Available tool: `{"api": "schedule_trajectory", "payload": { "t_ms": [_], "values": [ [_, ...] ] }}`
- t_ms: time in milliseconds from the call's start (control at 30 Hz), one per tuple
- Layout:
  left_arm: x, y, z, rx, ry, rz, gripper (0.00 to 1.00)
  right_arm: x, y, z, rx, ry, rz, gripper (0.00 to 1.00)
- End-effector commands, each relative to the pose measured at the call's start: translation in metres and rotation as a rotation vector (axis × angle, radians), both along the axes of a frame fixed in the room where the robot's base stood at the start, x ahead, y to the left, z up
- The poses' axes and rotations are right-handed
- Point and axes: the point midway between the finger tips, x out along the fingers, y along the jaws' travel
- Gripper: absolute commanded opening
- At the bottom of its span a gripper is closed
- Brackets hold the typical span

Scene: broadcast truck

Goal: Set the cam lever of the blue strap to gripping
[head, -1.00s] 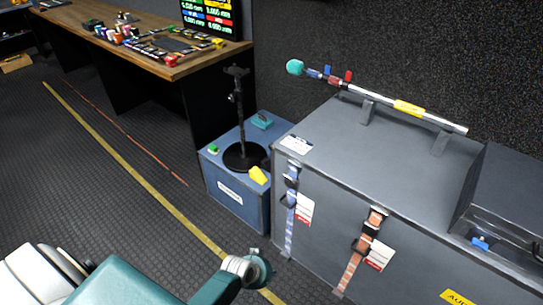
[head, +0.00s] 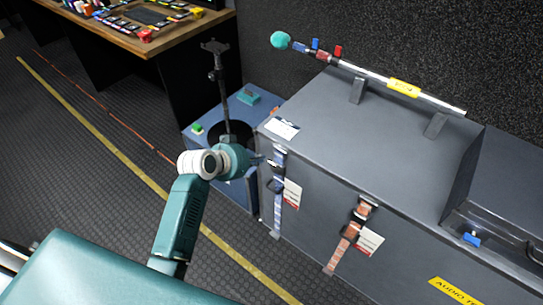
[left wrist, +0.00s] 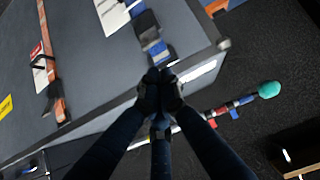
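The blue strap (head: 278,208) hangs down the front of the large grey case, near its left corner. Its dark cam buckle (head: 274,184) sits on the upper part; the lever's exact position is too small to tell. In the left wrist view the strap (left wrist: 157,48) and buckle (left wrist: 147,25) lie just beyond my fingertips. My left gripper (head: 268,162) is at the strap's top end, above the buckle and partly covering the strap. In the left wrist view my left gripper's (left wrist: 160,82) fingertips are together, with nothing clearly held. My right gripper is not in view.
An orange strap (head: 344,247) with a white-red tag (head: 369,241) hangs to the right. A boom pole (head: 373,78) rests on the grey case (head: 330,120). A blue box (head: 196,142) with a black stand (head: 221,90) is close behind my left arm.

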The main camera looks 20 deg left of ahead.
Motion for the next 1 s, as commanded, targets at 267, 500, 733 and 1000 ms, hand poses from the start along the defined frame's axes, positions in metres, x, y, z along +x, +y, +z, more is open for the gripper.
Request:
{"api": "schedule_trajectory", "payload": {
  "t_ms": [267,500,733,1000],
  "values": [
    [0.026,-0.010,-0.023,-0.004,0.001,0.001,0.00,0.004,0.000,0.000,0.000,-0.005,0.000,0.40],
    [0.056,-0.021,-0.051,-0.003,0.001,0.000,0.00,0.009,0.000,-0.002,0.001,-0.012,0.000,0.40],
    [0.069,-0.025,-0.063,-0.001,0.000,0.001,0.00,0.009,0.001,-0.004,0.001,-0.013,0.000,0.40],
    [0.071,-0.025,-0.065,0.001,0.000,0.001,0.00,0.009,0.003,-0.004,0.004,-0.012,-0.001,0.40]
  ]
}}
